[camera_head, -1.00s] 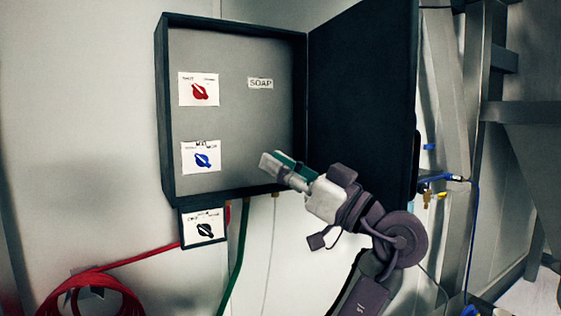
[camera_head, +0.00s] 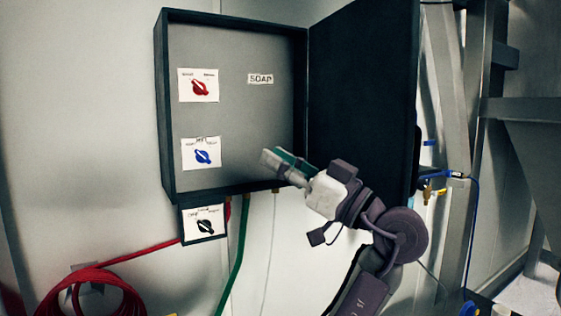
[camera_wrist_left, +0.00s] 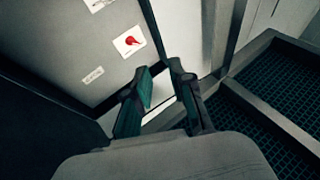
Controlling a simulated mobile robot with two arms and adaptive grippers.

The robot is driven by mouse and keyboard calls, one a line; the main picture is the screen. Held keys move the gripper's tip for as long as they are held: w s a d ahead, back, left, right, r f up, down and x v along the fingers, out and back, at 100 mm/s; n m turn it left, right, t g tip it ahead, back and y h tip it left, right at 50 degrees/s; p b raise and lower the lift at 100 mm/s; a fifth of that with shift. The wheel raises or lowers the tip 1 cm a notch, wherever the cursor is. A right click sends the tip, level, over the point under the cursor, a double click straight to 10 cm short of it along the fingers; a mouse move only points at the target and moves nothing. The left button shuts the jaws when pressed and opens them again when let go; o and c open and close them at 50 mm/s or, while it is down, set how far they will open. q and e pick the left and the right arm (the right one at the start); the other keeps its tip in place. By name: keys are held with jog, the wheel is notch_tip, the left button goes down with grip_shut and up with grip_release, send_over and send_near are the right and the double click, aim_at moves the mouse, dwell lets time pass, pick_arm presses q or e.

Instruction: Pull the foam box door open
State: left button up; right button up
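The foam box (camera_head: 235,120) is a dark-framed wall box with a grey inner panel. Its dark door (camera_head: 362,105) stands wide open, swung out to the right side. My left gripper (camera_head: 278,162) is in front of the lower right part of the grey panel, left of the door, and does not hold it. The left wrist view shows its two green-padded fingers (camera_wrist_left: 160,68) apart with nothing between them. The panel with its red knob (camera_wrist_left: 130,41) lies beyond the fingertips there. My right gripper is not in view.
A black knob (camera_head: 205,226) sits below the box. Red hose (camera_head: 95,282) and green hose (camera_head: 237,255) hang beneath. Metal framing (camera_head: 478,110) stands right of the door.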

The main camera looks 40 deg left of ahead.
pick_arm(q)
jog(key=shift+d, duration=0.1)
jog(key=v, duration=1.2)
jog(key=shift+c, duration=0.4)
